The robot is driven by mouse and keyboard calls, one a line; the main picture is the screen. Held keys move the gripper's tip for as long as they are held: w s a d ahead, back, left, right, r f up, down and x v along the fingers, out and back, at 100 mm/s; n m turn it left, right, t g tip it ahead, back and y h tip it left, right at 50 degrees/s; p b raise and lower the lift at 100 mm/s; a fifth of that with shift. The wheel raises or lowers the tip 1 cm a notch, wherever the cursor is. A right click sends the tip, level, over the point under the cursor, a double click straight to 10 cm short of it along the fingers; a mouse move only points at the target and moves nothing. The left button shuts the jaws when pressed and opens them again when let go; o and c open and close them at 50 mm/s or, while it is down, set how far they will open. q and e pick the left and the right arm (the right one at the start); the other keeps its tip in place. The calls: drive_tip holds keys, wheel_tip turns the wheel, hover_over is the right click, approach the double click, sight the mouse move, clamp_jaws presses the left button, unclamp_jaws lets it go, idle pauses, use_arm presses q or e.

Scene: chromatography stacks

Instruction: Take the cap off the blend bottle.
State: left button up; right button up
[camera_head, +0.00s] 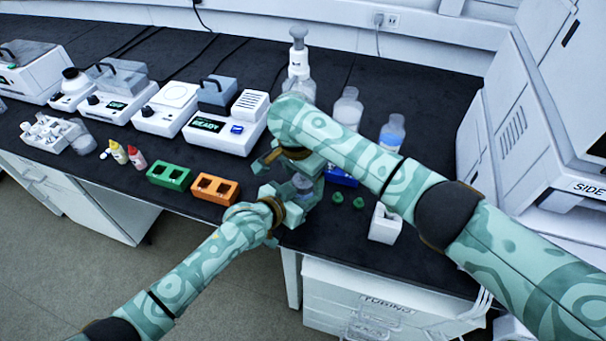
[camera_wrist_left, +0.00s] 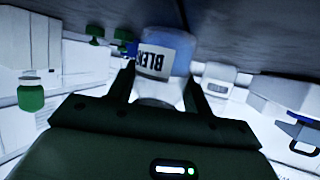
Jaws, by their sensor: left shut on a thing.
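The blend bottle (camera_wrist_left: 165,55), with a white label reading "BLEN" upside down and bluish contents, sits between the fingers of my left gripper (camera_wrist_left: 158,95) in the left wrist view. That gripper is shut on it. In the head view my left gripper (camera_head: 298,190) is at the counter's front edge, with a small part of the bottle (camera_head: 302,182) showing. My right gripper (camera_head: 300,162) is just above the bottle, partly behind its own arm; its finger opening cannot be made out. The bottle's top and cap are hidden in both views.
Two loose green caps (camera_head: 348,200) lie on the dark counter right of the grippers, near a white holder (camera_head: 384,224). Bottles (camera_head: 391,133) stand behind my right arm. Green (camera_head: 170,175) and orange (camera_head: 215,189) racks are at left. A large white instrument (camera_head: 530,120) bounds the right.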

drive_tip(key=c, duration=1)
drive_tip(key=shift+r, duration=0.2)
drive_tip(key=shift+r, duration=1)
drive_tip(key=shift+r, duration=0.1)
drive_tip(key=shift+r, duration=1.9)
use_arm(q)
drive_tip(key=o, duration=1.4)
drive_tip(key=shift+o, duration=0.2)
